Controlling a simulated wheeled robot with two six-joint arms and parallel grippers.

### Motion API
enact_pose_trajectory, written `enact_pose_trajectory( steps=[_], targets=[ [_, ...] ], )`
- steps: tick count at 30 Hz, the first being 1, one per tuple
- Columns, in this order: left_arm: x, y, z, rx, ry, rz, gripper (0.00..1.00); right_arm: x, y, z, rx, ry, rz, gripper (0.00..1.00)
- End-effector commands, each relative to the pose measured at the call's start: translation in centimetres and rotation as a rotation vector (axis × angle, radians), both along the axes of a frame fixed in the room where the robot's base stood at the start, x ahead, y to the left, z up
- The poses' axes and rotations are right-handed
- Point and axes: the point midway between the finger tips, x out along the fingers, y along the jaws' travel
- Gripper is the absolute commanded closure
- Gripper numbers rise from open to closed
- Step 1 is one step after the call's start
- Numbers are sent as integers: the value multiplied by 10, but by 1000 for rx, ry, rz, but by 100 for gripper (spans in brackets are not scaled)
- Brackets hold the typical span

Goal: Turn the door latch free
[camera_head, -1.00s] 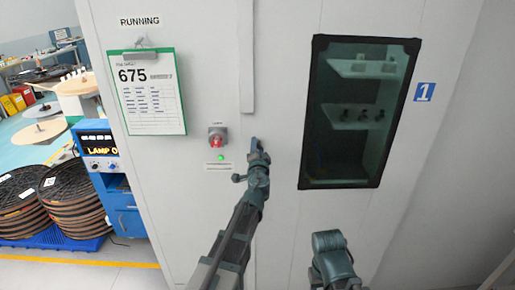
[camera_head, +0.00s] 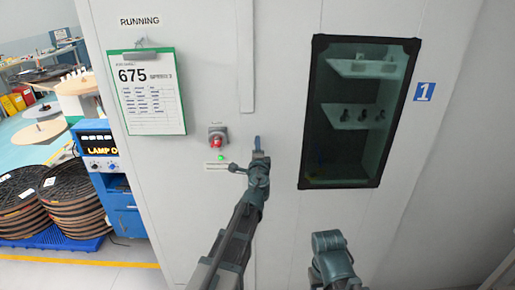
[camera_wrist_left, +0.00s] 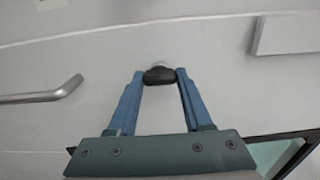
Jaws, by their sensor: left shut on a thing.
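The door latch (camera_wrist_left: 159,75) is a small dark knob on a paler round base on the cabinet door, seen in the left wrist view. My left gripper (camera_wrist_left: 160,79) has its two blue fingertips closed on its sides. In the head view my left gripper (camera_head: 257,144) is against the pale door, right of the red switch; it hides the latch there. My right arm shows at the bottom of the head view, but its gripper is out of frame.
A red rotary switch (camera_head: 216,140) and green lamp (camera_head: 221,157) are left of my left gripper. A dark-framed window (camera_head: 310,110) is to the right. A clipboard (camera_head: 150,95) hangs at upper left. A silver bar handle (camera_wrist_left: 40,96) shows in the left wrist view.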

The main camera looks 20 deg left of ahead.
Motion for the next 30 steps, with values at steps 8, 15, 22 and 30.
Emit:
enact_pose_trajectory(
  steps=[8, 15, 22, 30],
  targets=[
    [-1, -1, -1, 6, 2, -2, 100, 0, 0, -1, 0, 0, 0, 46],
    [-1, -1, -1, 6, 2, -2, 34, 0, 0, -1, 0, 0, 0, 46],
    [-1, 0, 0, 6, 2, -1, 20, 0, 0, 0, 0, 0, 0, 46],
    [-4, -1, 0, 5, 1, -1, 20, 0, 0, 0, 0, 0, 0, 46]
  ],
)
